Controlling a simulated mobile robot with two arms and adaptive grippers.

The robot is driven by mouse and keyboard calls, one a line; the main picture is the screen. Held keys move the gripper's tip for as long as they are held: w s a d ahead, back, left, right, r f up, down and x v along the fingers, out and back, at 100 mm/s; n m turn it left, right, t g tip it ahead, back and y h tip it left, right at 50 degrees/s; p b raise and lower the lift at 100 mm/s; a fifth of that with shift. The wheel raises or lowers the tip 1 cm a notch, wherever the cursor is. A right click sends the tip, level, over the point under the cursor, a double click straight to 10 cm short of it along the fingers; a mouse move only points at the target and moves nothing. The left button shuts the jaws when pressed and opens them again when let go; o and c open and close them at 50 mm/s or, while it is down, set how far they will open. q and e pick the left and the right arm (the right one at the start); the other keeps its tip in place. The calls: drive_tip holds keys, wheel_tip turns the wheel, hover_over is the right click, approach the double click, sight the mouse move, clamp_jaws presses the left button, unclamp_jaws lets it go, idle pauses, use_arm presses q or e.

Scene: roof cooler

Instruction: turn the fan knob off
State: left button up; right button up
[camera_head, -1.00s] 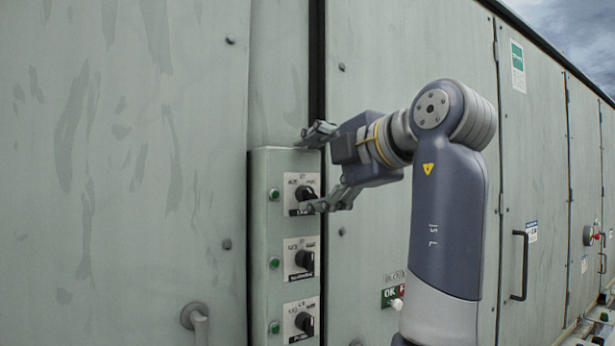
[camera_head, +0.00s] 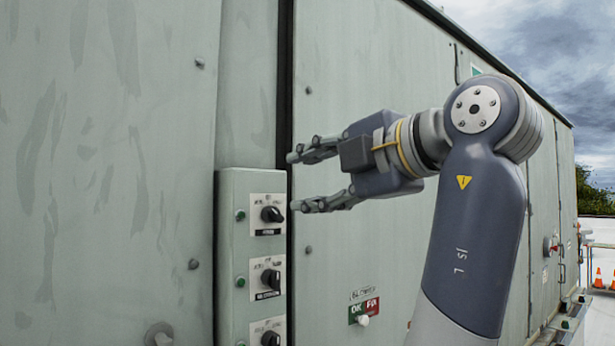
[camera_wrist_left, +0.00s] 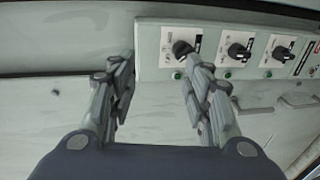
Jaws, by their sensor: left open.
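A narrow grey-green control box (camera_head: 232,260) on the metal wall carries a column of black rotary knobs. The top knob (camera_head: 271,214), middle knob (camera_head: 270,279) and bottom knob (camera_head: 270,339) each sit on a white plate. The small lettering does not let me tell which is the fan knob. My left gripper (camera_head: 306,180) is open and empty, right of the top knob and apart from it. In the left wrist view, the left gripper (camera_wrist_left: 155,80) has its fingers spread, with the top knob (camera_wrist_left: 183,49) just beyond the right finger. My right gripper is out of view.
Green indicator lights (camera_head: 240,215) sit left of the knobs. A red and green label (camera_head: 363,309) with a light knob is low on the wall. A round fitting (camera_head: 159,334) sticks out at bottom left. Orange cones (camera_head: 598,278) stand far right.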

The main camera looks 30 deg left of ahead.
use_arm(q)
drive_tip(key=v, duration=0.3)
drive_tip(key=shift+s+f, duration=0.15)
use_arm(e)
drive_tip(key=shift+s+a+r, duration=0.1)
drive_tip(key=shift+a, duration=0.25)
use_arm(q)
drive_tip(key=shift+s+d, duration=0.1)
drive_tip(key=shift+d, duration=0.05)
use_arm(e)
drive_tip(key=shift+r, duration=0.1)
use_arm(q)
drive_tip(key=shift+c, duration=0.2)
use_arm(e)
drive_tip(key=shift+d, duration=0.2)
